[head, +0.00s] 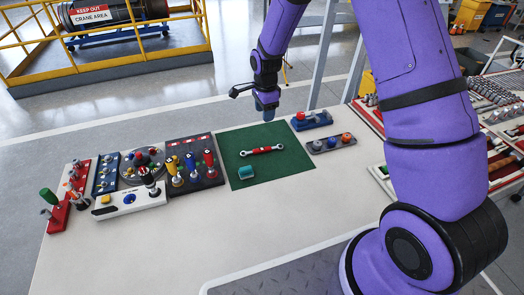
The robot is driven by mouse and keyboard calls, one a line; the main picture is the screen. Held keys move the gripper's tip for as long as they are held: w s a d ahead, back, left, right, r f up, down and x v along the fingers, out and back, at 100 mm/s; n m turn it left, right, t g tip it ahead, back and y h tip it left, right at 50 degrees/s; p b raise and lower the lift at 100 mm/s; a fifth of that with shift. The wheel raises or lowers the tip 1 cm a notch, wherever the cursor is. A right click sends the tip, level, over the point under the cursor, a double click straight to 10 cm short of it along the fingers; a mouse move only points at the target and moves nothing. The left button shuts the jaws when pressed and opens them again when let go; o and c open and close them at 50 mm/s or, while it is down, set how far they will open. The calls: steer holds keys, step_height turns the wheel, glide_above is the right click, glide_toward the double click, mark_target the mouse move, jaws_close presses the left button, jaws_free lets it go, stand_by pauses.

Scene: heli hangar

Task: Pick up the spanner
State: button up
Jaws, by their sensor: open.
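The spanner (262,151) lies on a dark green mat (279,171) on the white table. It has a red middle and silver ends, and lies nearly level across the picture. My gripper (266,112) hangs above the far part of the mat, beyond the spanner in the picture and apart from it. It is open, with nothing visible in it, though its fingers are small here and partly hidden by the wrist. My purple arm comes in from the right.
Panels with coloured levers (192,166) stand to the left. A blue block with a red knob (311,119) and a grey button box (331,143) stand at right. The table's front is clear.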

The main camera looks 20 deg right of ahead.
steer(key=m, duration=0.2)
glide_above(262, 149)
steer(key=shift+g, duration=0.3)
step_height(262, 149, down, 12)
steer(key=shift+r, duration=0.25)
steer(key=shift+w+f, duration=0.1)
steer(key=shift+f, duration=3.1)
jaws_close()
